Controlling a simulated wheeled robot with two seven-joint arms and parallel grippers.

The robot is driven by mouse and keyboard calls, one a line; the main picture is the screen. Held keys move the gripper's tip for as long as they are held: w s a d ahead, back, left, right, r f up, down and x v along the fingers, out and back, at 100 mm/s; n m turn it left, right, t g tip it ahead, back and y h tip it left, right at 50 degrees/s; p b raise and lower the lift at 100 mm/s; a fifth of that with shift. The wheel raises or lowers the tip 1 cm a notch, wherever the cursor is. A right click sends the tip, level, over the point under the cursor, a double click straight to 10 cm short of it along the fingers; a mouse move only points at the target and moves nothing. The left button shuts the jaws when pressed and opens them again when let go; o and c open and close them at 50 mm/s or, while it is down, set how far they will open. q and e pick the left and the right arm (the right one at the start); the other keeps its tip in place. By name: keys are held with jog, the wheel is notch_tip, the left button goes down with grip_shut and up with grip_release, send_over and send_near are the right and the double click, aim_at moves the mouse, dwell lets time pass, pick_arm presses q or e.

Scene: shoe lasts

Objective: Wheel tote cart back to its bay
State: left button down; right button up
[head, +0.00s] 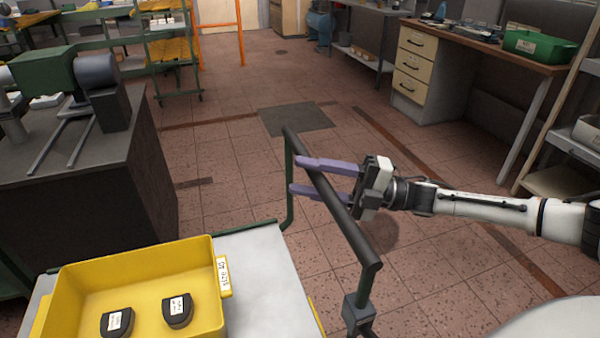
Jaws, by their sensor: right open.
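The tote cart (262,262) is at the bottom, with a light grey top and a green frame. Its dark handle bar (345,215) runs from upper left to lower right on the cart's right side. A yellow tote (140,262) with a white label sits on the cart top and holds two dark pieces with white tags. My right gripper (305,177) comes in from the right. Its two purple fingers are spread apart at the handle bar, one higher and one lower. Whether they touch the bar I cannot tell. The left gripper is not visible. No bay is clearly identifiable.
A dark bench (85,190) with a green machine (45,75) stands at left. A green rack (165,50) stands behind it. A desk with drawers (420,68) and shelving line the right. The tiled floor in the middle is clear, with a dark mat (296,119) on it.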

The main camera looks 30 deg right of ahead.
jog(key=shift+x, duration=0.9)
